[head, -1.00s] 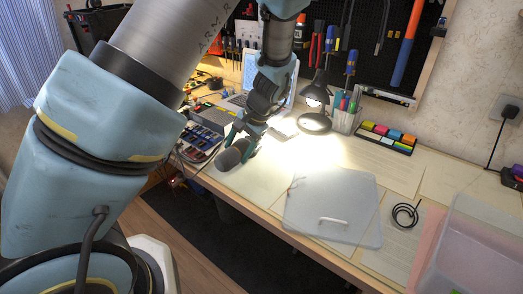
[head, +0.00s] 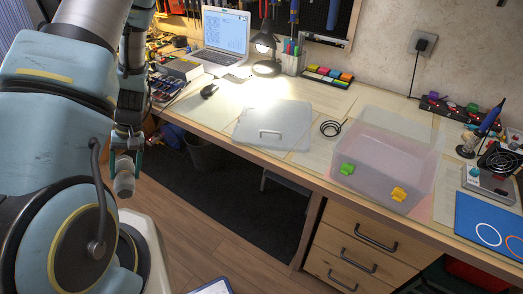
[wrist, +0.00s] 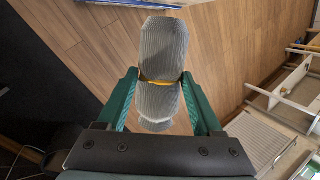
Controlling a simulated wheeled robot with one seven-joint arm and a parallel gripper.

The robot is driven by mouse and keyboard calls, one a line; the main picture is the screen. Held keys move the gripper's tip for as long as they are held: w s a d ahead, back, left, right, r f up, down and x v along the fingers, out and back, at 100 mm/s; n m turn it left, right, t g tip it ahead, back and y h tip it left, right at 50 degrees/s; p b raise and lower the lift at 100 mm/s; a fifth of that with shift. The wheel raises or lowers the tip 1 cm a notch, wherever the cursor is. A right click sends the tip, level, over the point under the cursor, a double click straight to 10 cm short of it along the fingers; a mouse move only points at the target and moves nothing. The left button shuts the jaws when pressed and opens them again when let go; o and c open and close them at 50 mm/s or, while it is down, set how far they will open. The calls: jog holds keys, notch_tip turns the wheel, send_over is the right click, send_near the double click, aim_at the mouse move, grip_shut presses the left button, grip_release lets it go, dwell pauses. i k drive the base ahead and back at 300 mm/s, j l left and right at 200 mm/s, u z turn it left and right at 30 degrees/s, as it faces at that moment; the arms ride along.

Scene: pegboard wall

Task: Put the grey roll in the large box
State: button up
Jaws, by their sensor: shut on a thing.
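The grey roll (head: 124,183) hangs in my gripper (head: 127,153), low over the floor in front of the workbench. In the wrist view the roll (wrist: 163,50) is ribbed grey with a yellow band, and the green fingers of my gripper (wrist: 160,98) close on its two sides.
The clear lid (head: 275,128) with a white handle lies flat on the bench, left of a black cable coil (head: 331,128). A soldering set (head: 490,180) and a blue mat (head: 485,222) are right of the box. Drawers (head: 350,250) stand below the bench edge. Floor is open near me.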

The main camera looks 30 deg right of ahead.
aim_at(381, 159)
jog(key=k+z, duration=0.15)
jog(key=z, duration=0.35)
jog(key=k+z, duration=0.15)
jog(key=z, duration=0.3)
